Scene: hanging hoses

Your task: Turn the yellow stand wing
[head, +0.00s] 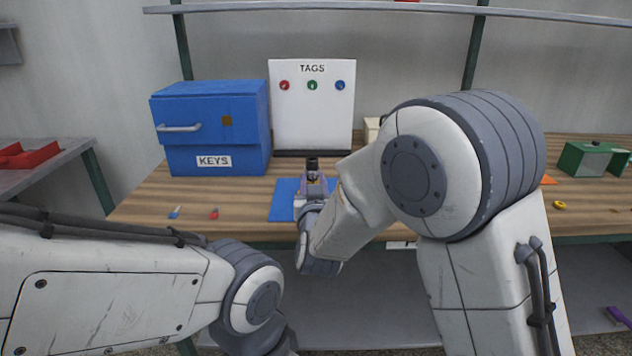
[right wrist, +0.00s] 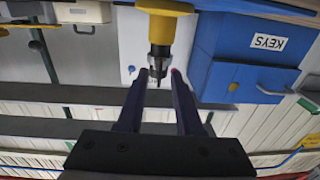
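A yellow stand part (right wrist: 165,30) with a black collar and metal tip shows at the top middle of the right wrist view. Its tip lies between the fingertips of my right gripper (right wrist: 159,76), with gaps visible on both sides. The dark fingers are apart, so the gripper is open. In the head view, my right gripper (head: 312,185) is above the blue mat (head: 284,206), and a dark upright piece (head: 312,163) shows at its fingers. The gripper and arm hide most of the stand there, and no wing is clear. My left gripper is out of view below.
A blue KEYS cabinet (head: 212,125) and a white TAGS board (head: 312,110) stand behind the mat. Small blue (head: 175,212) and red (head: 214,213) items lie to its left. A green box (head: 590,159) and yellow ring (head: 560,205) are at right. The left tabletop is mostly clear.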

